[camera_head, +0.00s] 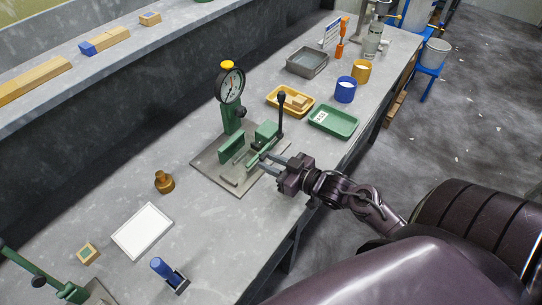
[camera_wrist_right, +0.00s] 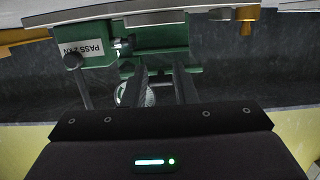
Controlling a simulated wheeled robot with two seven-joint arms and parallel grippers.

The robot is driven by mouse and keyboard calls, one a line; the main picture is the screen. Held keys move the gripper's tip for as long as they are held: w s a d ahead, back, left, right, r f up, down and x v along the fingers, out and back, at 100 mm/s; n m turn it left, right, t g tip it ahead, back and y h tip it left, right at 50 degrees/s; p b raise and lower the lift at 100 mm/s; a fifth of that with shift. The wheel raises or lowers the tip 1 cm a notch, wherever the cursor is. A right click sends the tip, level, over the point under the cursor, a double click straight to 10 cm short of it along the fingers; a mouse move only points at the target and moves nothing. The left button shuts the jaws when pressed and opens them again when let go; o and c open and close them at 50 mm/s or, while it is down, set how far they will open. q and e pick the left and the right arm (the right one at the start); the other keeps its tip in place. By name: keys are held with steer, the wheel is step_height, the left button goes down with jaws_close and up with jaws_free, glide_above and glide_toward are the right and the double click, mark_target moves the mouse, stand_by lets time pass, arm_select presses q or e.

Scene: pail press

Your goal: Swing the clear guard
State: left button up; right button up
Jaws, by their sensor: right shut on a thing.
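The green bench press (camera_head: 232,118) stands on a grey base plate (camera_head: 204,164), with a round dial gauge (camera_head: 231,86) on top and a black-knobbed lever (camera_head: 281,105) at its right. My right gripper (camera_head: 266,157) reaches in from the right at the front of the press. Its two fingers (camera_wrist_right: 160,85) are slightly apart, shut on what seems to be the clear guard; the see-through panel itself barely shows and its angle cannot be told. In the right wrist view the green press body (camera_wrist_right: 155,38) carries a "PASS" label. My left gripper is out of view.
A green tray (camera_head: 334,121), a yellow tray with blocks (camera_head: 270,95), a blue cup (camera_head: 345,89) and a grey bin (camera_head: 307,62) stand beyond the press. A brass piece (camera_head: 164,182), white panel (camera_head: 142,231) and blue-handled tool (camera_head: 168,272) lie nearer. Bench between is clear.

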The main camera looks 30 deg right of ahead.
steer(key=shift+f, duration=0.45)
jaws_close()
steer(key=shift+s, duration=0.2)
